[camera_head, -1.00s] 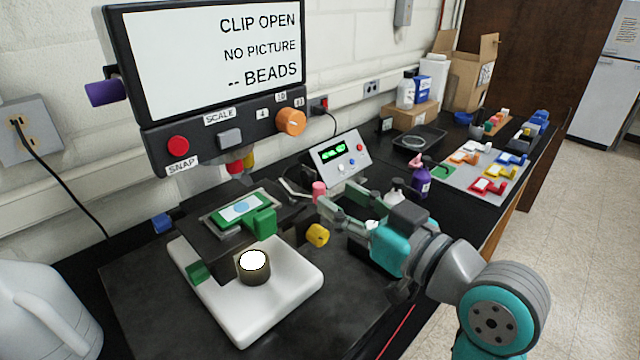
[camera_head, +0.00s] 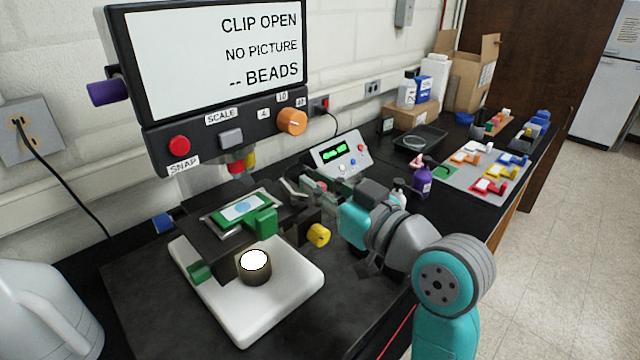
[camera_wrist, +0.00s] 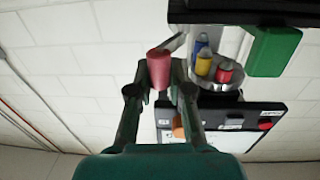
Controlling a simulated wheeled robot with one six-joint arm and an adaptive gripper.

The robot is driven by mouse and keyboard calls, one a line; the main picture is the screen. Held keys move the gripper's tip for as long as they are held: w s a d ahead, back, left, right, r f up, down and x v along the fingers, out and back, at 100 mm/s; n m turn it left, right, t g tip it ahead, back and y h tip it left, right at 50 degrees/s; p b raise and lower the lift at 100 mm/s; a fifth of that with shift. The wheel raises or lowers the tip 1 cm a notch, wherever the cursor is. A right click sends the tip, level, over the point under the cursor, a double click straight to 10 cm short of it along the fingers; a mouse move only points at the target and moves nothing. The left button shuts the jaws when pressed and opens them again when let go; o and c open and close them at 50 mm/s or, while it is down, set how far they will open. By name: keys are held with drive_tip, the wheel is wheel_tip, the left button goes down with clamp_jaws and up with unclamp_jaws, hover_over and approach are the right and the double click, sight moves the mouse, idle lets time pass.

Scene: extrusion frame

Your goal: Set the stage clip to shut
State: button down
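The microscope stage (camera_head: 205,232) carries a green slide holder (camera_head: 243,210) with a pale slide. A grey clip lever (camera_head: 292,188) stands raised at the stage's back right; in the wrist view the lever (camera_wrist: 174,43) meets a pink-red knob (camera_wrist: 159,68). My gripper (camera_wrist: 160,74) has its fingers on both sides of this knob, which fills the gap between them. In the head view my gripper (camera_head: 318,193) is at the stage's right side, its fingertips partly hidden. The screen (camera_head: 215,55) reads "CLIP OPEN", "NO PICTURE" and "-- BEADS".
A yellow knob (camera_head: 318,235) is just below my gripper. A green block (camera_head: 261,221) sits at the stage's front. A meter box (camera_head: 341,153) is behind my gripper, and a purple bottle (camera_head: 422,182) stands to the right. The microscope's lenses (camera_wrist: 205,65) hang near the clip.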

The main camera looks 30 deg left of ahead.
drive_tip(key=shift+w+g, duration=0.1)
drive_tip(key=shift+g, duration=0.2)
drive_tip(key=shift+w+n+g+y, duration=0.2)
drive_tip(key=shift+n+g+y, duration=0.05)
drive_tip(key=shift+n+g, duration=0.3)
drive_tip(key=shift+w+n+g+y, duration=0.15)
drive_tip(key=shift+n+g+y, duration=0.1)
drive_tip(key=shift+n+g, duration=0.3)
drive_tip(key=n+g, duration=0.2)
drive_tip(key=g, duration=0.1)
drive_tip(key=w+a+n+g, duration=0.1)
drive_tip(key=n+g, duration=0.1)
drive_tip(key=g, duration=0.2)
drive_tip(key=w+n+g+h, duration=0.1)
drive_tip(key=n+g, duration=0.1)
drive_tip(key=g, duration=0.2)
drive_tip(key=shift+a+n, duration=0.4)
drive_tip(key=shift+w+a+n+g+h, duration=0.1)
drive_tip(key=shift+a+n+g+h, duration=0.15)
drive_tip(key=shift+n+g+h, duration=0.45)
drive_tip(key=shift+w+a+n+g+h, duration=0.1)
drive_tip(key=shift+a+n+g+h, duration=0.15)
drive_tip(key=shift+n+g, duration=0.7)
drive_tip(key=shift+g+h, duration=0.25)
drive_tip(key=shift+g, duration=0.2)
drive_tip(key=c, duration=1.1)
unclamp_jaws()
drive_tip(key=shift+o, duration=0.2)
